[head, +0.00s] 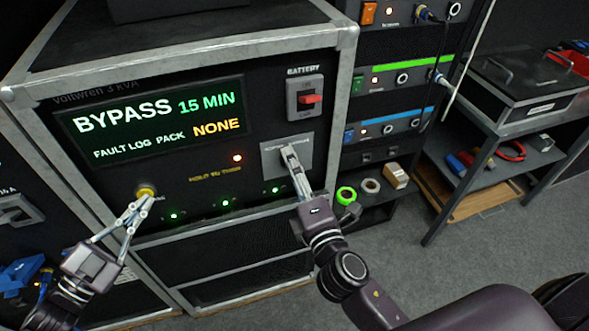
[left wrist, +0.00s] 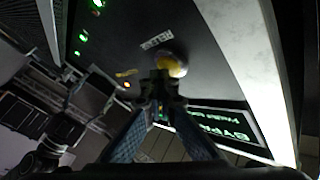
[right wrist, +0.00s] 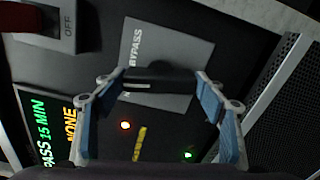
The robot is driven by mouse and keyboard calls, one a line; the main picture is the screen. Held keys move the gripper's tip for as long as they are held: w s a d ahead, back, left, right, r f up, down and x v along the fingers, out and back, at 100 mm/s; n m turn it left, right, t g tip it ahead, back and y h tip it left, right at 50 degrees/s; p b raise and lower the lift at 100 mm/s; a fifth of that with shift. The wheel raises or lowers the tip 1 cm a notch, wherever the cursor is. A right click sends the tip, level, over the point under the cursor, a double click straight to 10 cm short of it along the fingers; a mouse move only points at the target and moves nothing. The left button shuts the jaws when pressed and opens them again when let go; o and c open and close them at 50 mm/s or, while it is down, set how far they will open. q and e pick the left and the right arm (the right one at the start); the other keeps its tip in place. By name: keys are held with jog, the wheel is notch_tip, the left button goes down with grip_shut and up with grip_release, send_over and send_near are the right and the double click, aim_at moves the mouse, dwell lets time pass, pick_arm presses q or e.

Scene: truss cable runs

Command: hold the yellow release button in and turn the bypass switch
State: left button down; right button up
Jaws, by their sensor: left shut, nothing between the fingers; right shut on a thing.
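The yellow release button (head: 146,191) sits low on the front panel of the power unit. My left gripper (head: 143,203) is shut and empty, its fingertips at the button. In the left wrist view the button (left wrist: 173,66) shows just beyond the closed tips; exact contact and how far it is pressed are hard to tell. The bypass switch is a dark handle (right wrist: 160,80) on a grey plate (head: 276,161). My right gripper (head: 290,153) is shut on this handle, one finger at each end in the right wrist view. In the head view the fingers mostly hide the handle.
The unit's screen (head: 155,118) reads BYPASS 15 MIN and PACK NONE. An orange light (head: 238,158) is lit. A red battery switch (head: 310,99) is above the bypass plate. Tape rolls (head: 370,185) lie on a shelf at right, near my right arm. A shelf cart (head: 500,130) stands farther right.

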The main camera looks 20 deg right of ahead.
jog(key=m, duration=1.1)
jog(key=shift+m, duration=0.3)
dwell(0.4)
jog(key=o, duration=1.2)
jog(key=shift+c, duration=0.2)
jog(key=shift+s, duration=0.1)
jog(key=s, duration=1.2)
pick_arm(q)
jog(key=shift+s+p, duration=0.55)
jog(key=shift+s, duration=0.35)
pick_arm(e)
jog(key=shift+r, duration=0.45)
